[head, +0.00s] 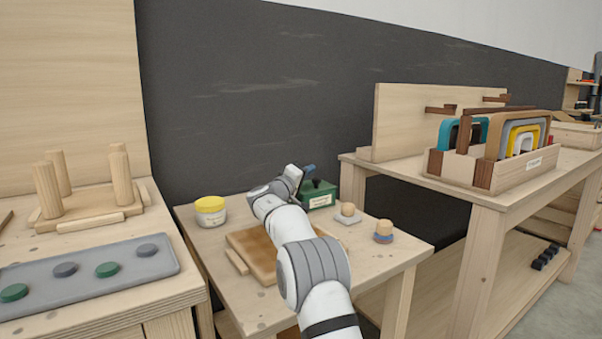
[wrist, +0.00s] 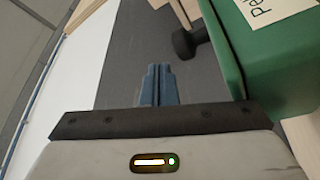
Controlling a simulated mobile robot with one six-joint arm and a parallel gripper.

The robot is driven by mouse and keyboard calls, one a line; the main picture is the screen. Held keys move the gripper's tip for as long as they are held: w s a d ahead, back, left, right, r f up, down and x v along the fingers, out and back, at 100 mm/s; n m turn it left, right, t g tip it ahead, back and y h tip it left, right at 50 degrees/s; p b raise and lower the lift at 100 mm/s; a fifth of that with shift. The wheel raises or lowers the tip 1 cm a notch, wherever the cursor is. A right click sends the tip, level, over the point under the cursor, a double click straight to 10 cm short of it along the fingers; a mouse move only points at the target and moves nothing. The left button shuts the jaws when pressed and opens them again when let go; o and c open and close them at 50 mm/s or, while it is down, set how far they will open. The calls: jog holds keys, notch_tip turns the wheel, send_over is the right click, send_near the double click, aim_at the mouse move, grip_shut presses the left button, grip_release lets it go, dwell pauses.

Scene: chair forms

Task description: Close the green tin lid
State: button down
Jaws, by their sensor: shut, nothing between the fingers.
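The green tin (head: 322,201) stands at the back of the low table, with a pale label on its front. A black knob (head: 317,183) shows at its top. In the wrist view the tin (wrist: 288,68) fills the upper right, turned on its side by the camera angle, and the black knob (wrist: 188,42) sticks out to its left. How far the lid is open, I cannot tell. My gripper (head: 309,168) is beside and slightly above the tin. Its blue fingers are together and empty in the wrist view (wrist: 156,84), apart from the tin and below the knob in the picture.
On the same table are a yellow-lidded tub (head: 210,212), a wooden board (head: 251,249) partly behind my arm, and two small wooden-knobbed pieces (head: 347,213) (head: 383,232). A dark wall rises behind. A higher bench (head: 400,165) with a crate of handles stands to the right.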

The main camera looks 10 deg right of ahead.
jog(key=shift+a+f, duration=0.1)
jog(key=shift+a, duration=0.1)
notch_tip(320, 180, up, 4)
jog(key=shift+r+p, duration=0.25)
jog(key=shift+p, duration=0.9)
jog(key=s+a+f, duration=0.3)
jog(key=a+f, duration=0.1)
jog(key=a, duration=0.4)
jog(key=s+d+r+g+y+p, duration=0.2)
jog(key=s+d+r+p, duration=0.15)
jog(key=s+p, duration=0.35)
jog(key=s+d+r+m+g+y+p, duration=0.1)
jog(key=s+d+r+g+y+p, duration=0.2)
jog(key=s, duration=0.5)
jog(key=s+d+r+g+y+p, duration=0.1)
jog(key=s+d+r+g+p, duration=0.1)
jog(key=s+r+p, duration=0.4)
jog(key=s+a+g+y+p, duration=0.1)
jog(key=s+p, duration=0.4)
jog(key=s, duration=0.6)
jog(key=s+a+r+m+g+y+p, duration=0.1)
jog(key=s+a+y+p, duration=0.3)
jog(key=s, duration=0.7)
jog(key=s+a+g+y+p, duration=0.1)
jog(key=s+a+y+p, duration=0.2)
jog(key=s+p, duration=0.5)
jog(key=s+y, duration=0.1)
jog(key=s, duration=0.1)
jog(key=shift+s+r+m, duration=0.35)
jog(key=shift+s+m, duration=0.05)
